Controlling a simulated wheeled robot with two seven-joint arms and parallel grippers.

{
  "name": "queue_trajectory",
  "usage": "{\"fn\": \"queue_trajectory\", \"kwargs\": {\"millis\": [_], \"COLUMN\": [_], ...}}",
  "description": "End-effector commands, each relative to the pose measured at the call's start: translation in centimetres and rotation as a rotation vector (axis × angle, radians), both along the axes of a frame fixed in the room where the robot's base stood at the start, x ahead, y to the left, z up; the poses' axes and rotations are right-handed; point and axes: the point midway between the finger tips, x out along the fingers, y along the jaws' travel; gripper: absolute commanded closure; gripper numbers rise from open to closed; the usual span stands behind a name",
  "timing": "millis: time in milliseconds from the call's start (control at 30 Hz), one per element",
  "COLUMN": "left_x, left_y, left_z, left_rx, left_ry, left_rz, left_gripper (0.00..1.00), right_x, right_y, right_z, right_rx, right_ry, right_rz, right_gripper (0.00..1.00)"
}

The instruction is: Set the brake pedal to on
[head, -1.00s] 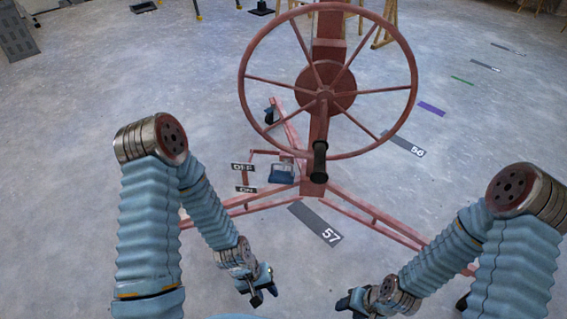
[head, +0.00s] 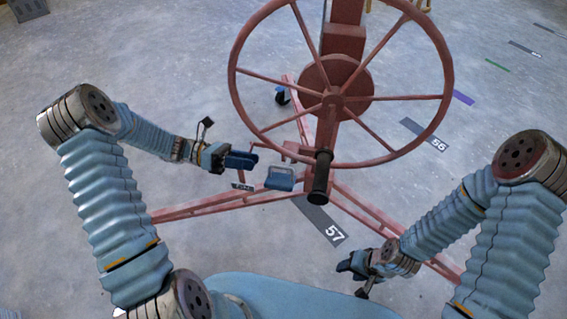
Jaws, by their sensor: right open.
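The brake pedal (head: 280,178) is a small blue-grey plate low on the red panel lift, left of its post. A small dark label plate (head: 242,186) shows left of the pedal; its text is hard to read, and the OFF label is hidden behind my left gripper. My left gripper (head: 254,160) is just left of and above the pedal in the picture; whether it touches is unclear. Its fingers overlap in view, so I cannot tell their opening. My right gripper (head: 350,277) is open and empty at the lower right, away from the pedal.
The large red handwheel (head: 335,97) with its black handle (head: 320,177) stands above and right of the pedal. Red base legs (head: 205,207) spread over the grey floor. A caster (head: 283,96) is behind. A 57 floor marker (head: 325,226) lies in front.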

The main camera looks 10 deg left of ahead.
Motion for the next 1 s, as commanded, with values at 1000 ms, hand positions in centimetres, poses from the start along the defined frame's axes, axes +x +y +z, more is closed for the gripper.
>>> {"fn": "queue_trajectory", "kwargs": {"millis": [1000], "left_x": [0.3], "left_y": [-10.0], "left_z": [-0.1], "left_rx": [0.002], "left_ry": [-0.001], "left_rz": [-0.002], "left_gripper": [0.87], "right_x": [-0.1], "right_y": [0.2], "right_z": [0.5], "right_rx": [0.003], "right_ry": [0.000], "right_rz": [0.004], "right_gripper": [0.52]}}
